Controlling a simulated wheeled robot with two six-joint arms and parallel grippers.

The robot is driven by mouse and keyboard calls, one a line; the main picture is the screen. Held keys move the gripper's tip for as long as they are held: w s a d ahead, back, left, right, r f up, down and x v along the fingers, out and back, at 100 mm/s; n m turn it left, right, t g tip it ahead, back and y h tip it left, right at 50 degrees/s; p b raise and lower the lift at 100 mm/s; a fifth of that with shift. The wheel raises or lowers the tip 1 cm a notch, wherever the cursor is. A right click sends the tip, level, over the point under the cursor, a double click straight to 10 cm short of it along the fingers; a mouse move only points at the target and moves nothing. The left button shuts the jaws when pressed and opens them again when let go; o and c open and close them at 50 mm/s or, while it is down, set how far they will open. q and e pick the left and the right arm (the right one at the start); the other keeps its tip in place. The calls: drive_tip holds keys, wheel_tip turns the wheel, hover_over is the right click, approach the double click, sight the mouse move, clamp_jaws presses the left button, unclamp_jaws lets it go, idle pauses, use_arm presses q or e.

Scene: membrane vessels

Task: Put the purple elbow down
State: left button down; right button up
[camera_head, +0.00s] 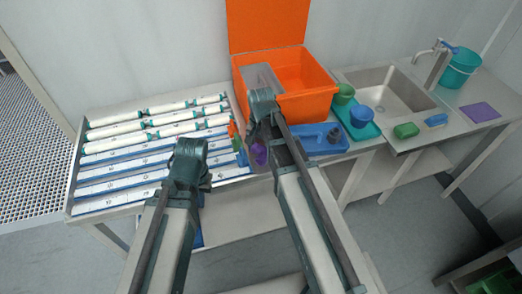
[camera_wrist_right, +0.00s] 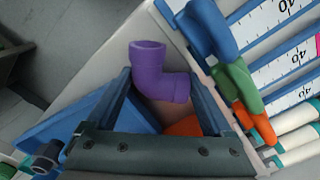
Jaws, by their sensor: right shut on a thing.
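The purple elbow (camera_head: 260,154) is a short bent pipe piece, near the table's front edge in the head view. In the right wrist view the purple elbow (camera_wrist_right: 158,72) sits between the two fingers of my right gripper (camera_wrist_right: 161,84), which is shut on it. The head view shows my right gripper (camera_head: 264,108) from above, with its fingertips hidden. Whether the elbow touches the table is unclear. My left gripper (camera_head: 188,162) is over the front of the tube rack, seen from behind, with its jaws hidden.
Blue (camera_wrist_right: 208,30), green (camera_wrist_right: 238,80) and orange (camera_wrist_right: 258,124) elbows lie in a row beside the rack (camera_head: 110,172) of white tubes. An orange crate (camera_head: 310,104) stands behind my right gripper. A blue tray (camera_head: 308,141) and a sink (camera_head: 385,88) are to the right.

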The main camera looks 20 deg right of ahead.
sight(261, 149)
drive_tip(key=o, duration=1.1)
drive_tip(key=shift+s+f, duration=0.1)
drive_tip(key=shift+r+p, duration=0.6)
wheel_tip(261, 149, up, 11)
drive_tip(key=p, duration=1.1)
drive_tip(key=s+a+n, duration=0.3)
drive_tip(key=s+n, duration=0.1)
drive_tip(key=s+a+n, duration=0.4)
drive_tip(key=s, duration=0.1)
drive_tip(key=s+a+n+h, duration=0.1)
drive_tip(key=s+a+n, duration=0.2)
drive_tip(key=s+n, duration=0.1)
drive_tip(key=shift+s+a+r, duration=0.15)
drive_tip(key=shift+s+a, duration=0.1)
drive_tip(key=shift+s, duration=0.3)
drive_tip(key=shift+f+b, duration=0.8)
drive_tip(key=shift+f, duration=0.1)
